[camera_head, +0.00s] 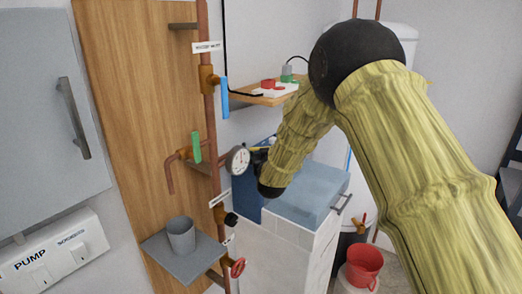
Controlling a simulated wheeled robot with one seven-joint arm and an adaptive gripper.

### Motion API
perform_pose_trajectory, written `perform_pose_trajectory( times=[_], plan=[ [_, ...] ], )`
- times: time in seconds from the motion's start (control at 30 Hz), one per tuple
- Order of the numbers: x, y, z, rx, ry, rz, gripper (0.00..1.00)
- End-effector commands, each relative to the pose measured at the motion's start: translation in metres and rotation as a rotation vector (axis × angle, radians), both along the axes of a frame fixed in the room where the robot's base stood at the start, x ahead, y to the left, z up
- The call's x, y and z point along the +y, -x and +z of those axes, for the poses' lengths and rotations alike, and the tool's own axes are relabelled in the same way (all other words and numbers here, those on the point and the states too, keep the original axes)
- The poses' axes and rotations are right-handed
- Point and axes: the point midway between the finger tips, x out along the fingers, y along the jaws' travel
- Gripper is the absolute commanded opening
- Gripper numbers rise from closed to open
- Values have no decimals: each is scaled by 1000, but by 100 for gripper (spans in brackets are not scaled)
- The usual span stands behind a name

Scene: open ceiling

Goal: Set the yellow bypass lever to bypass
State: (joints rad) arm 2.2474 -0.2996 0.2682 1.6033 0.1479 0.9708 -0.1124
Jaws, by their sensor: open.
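A copper pipe (210,112) runs down the wooden board, with several coloured valve handles on it. My yellow-sleeved arm reaches in from the right, and my dark gripper (258,157) is just right of the round white gauge (238,160). The gripper is small and mostly dark here, open, with nothing clearly held in it. A thin yellow strip (259,149) shows at the gripper; I cannot tell whether it is the bypass lever or whether the gripper touches it. The lever's position cannot be read.
A blue handle (225,98) is above, a green handle (196,147) to the left, and a red handwheel (238,268) below. A grey cup (181,235) stands on a grey shelf (160,250). A wooden shelf (262,98) juts out near my arm. A red bucket (363,266) stands lower right.

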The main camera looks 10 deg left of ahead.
Motion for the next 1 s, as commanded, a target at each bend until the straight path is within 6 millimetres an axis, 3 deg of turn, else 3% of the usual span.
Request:
perform_pose_trajectory(
  times=[0.6,0.97,1.0],
  plan=[
    [-19,66,0,0,0,0,95],
    [-21,71,0,0,-1,0,95],
    [-21,71,0,0,-1,0,89]
  ],
)
